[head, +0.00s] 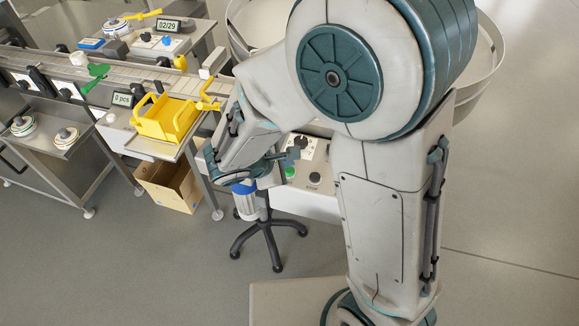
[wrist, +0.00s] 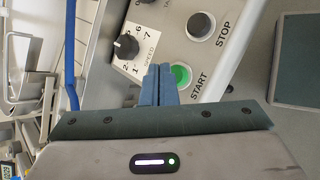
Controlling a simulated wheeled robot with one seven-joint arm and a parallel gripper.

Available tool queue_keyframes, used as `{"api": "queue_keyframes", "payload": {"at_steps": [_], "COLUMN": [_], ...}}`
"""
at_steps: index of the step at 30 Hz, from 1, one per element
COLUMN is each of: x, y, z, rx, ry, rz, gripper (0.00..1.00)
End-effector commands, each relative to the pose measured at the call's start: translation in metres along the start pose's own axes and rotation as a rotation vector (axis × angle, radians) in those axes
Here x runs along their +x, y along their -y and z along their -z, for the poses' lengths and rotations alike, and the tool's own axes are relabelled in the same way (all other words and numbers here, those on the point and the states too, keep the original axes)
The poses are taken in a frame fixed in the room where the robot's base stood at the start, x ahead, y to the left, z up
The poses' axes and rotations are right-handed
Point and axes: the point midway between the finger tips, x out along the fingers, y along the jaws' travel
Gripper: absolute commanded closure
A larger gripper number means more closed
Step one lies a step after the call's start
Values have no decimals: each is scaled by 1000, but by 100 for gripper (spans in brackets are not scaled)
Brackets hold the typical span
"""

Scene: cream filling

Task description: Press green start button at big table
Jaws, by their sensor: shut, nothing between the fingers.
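My gripper (wrist: 159,70) is shut and empty. In the wrist view its blue fingertips are just left of the green button and cover a bit of the panel beside it. I cannot tell whether they touch the panel. The black STOP button (wrist: 201,26) is above and right of the green one.
A black speed dial (wrist: 126,47) is left of my fingertips on the panel. In the head view, a wheeled stool base (head: 270,245) stands below the panel. Floor at lower left is clear.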

Motion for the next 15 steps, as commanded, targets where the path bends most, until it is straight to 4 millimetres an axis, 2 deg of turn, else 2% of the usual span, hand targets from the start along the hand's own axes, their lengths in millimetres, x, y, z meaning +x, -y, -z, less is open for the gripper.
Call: {"api": "queue_keyframes", "payload": {"at_steps": [8, 15], "x": [-2, -19], "y": [-2, -14], "z": [-2, -14], "rx": [1, 3], "ry": [0, 0], "rz": [0, 0], "gripper": [100, 100]}}
